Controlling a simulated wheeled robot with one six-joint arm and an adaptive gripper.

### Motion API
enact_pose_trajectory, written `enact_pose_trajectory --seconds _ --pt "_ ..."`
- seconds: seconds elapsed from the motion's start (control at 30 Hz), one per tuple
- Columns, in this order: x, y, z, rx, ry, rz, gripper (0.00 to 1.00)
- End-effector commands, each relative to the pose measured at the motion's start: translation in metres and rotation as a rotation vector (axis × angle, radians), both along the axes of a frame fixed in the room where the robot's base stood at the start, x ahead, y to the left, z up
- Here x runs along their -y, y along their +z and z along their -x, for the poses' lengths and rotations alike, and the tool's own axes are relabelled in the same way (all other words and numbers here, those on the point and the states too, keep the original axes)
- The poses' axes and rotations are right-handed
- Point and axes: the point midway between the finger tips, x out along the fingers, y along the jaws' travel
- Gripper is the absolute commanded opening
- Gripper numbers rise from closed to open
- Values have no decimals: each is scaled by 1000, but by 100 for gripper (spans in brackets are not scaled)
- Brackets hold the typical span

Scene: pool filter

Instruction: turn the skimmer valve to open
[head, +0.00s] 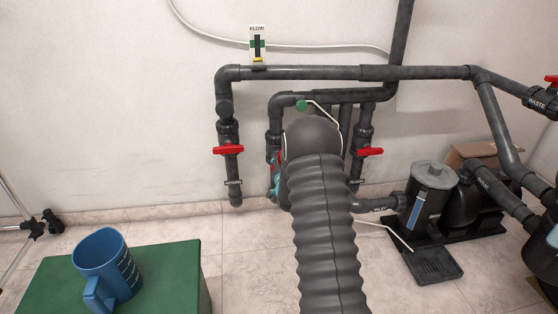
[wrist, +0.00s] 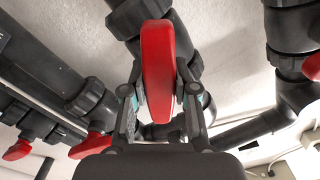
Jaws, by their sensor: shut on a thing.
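A red valve handle (wrist: 158,70) fills the middle of the wrist view, its long side upright in the picture, on a black valve body (wrist: 135,15). My gripper (wrist: 158,98) has one finger on each side of this handle and is shut on it. In the head view my grey arm hides most of the held valve; a bit of teal finger (head: 274,180) shows at its left. No label on the held valve is visible, so I cannot read whether it is the skimmer valve. Its angle to its pipe is unclear.
Red-handled valves stand at the left (head: 228,150) and right (head: 369,151) of my arm, both handles crosswise to their pipes. A pump (head: 432,200) stands at right. A blue jug (head: 105,265) sits on a green box (head: 180,265) at front left. Black pipes crowd the wall.

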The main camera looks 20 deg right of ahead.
Motion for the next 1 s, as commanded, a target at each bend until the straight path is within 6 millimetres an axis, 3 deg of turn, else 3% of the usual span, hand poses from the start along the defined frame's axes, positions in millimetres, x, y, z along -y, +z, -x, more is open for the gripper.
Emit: enact_pose_trajectory --seconds 0.5,1.0 --pt "0 0 0 -113 0 390 0" --pt "0 0 0 -147 0 511 0"
